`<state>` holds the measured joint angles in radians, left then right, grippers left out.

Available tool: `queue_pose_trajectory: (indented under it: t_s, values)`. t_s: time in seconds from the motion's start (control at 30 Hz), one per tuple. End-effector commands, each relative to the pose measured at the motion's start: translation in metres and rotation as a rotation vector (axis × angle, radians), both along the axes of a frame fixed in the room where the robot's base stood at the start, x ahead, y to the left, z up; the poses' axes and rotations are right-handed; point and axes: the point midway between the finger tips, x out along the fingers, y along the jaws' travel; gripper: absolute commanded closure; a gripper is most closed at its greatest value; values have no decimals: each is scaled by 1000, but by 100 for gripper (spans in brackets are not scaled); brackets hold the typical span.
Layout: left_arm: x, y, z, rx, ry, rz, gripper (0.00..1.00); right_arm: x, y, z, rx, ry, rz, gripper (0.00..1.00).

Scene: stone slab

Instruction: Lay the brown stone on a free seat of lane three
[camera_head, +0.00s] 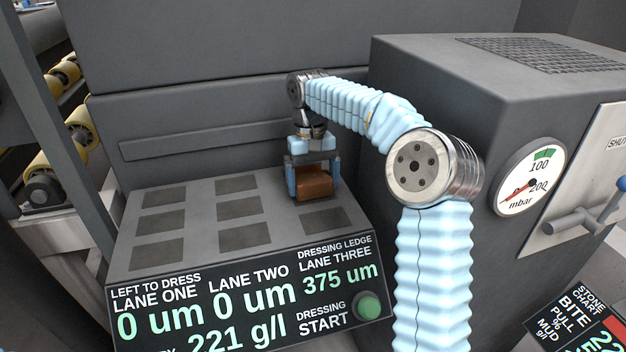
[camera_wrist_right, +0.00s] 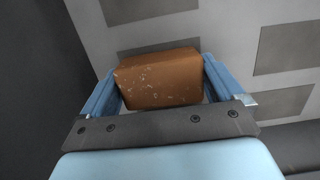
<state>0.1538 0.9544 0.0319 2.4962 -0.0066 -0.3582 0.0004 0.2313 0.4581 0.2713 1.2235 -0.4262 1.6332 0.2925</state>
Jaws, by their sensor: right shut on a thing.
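The brown stone (camera_head: 315,186) is a block with pale specks in the wrist view (camera_wrist_right: 162,80). My right gripper (camera_head: 313,180) is shut on it, one blue finger on each side. The stone is over the lane three column of the dressing ledge (camera_head: 201,208), toward its back and middle. I cannot tell whether it touches the ledge. The front seat of lane three (camera_head: 328,222) is bare. In the wrist view, a dark seat (camera_wrist_right: 160,45) shows partly past the stone. The gripper and stone hide the other lane three seats in the head view. My left gripper is not in view.
Lanes one and two have bare dark seats, such as one in lane one (camera_head: 160,223) and one in lane two (camera_head: 238,208). A display panel (camera_head: 240,312) with a green button (camera_head: 368,306) fronts the ledge. A grey cabinet with a gauge (camera_head: 529,179) stands right.

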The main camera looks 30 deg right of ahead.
Motion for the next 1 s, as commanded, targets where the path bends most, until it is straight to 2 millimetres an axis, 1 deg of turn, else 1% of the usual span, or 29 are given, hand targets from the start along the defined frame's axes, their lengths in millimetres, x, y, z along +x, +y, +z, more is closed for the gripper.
queue_pose_trajectory:
  t_s: [0.33, 0.37, 0.4, 0.6, 0.7, 0.77, 0.9, 1.0]
  values:
    - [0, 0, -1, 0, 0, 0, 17, 0, 0, -4, 0, -1, 0, 44]
    - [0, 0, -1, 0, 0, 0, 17, 0, 0, -3, 0, -1, 0, 2]
    - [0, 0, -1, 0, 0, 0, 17, 0, 0, -3, 0, -1, 0, 0]
    - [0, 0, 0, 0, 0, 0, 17, 0, 0, -2, 0, -1, 0, 0]
    - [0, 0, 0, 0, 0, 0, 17, 1, 0, 4, 0, -2, 1, 0]
    - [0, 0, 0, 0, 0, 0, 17, 3, 0, 12, -1, -3, 0, 0]
    - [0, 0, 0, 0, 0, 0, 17, 7, -1, 38, 0, -4, 2, 0]
    - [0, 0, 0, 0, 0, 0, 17, 9, -1, 54, 0, -3, 1, 0]
